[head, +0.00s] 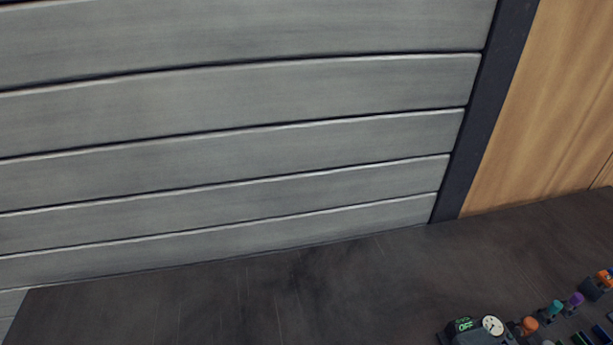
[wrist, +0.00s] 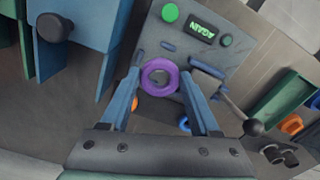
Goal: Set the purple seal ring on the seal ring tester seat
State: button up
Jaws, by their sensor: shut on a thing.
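The purple seal ring (wrist: 146,78) is held between the two blue fingers of my gripper (wrist: 161,76) in the wrist view. The gripper is shut on it. Behind the ring is a grey panel (wrist: 228,68) with a lit display (wrist: 201,29) that seems to read AGAIN, likely the seal ring tester. Its seat is not clearly visible; the ring and fingers cover that area. I cannot tell whether the ring touches the panel. Neither the ring nor my gripper can be made out in the head view.
The panel has a green knob (wrist: 169,12) and a lever with a black ball (wrist: 253,127). Blue plates (wrist: 82,25) stand at left, a green tray (wrist: 275,108) at right. In the head view, small devices (head: 465,326) crowd the bottom right; the dark table (head: 220,300) is otherwise clear.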

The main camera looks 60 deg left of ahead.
dwell(0.4)
jog(key=shift+f+b, duration=0.8)
jog(key=shift+f, duration=0.4)
jog(key=shift+f, duration=0.5)
jog(key=o, duration=1.4)
jog(key=shift+o, duration=0.2)
notch_tip(320, 180, up, 7)
jog(key=p, duration=0.7)
jog(key=shift+r, duration=0.1)
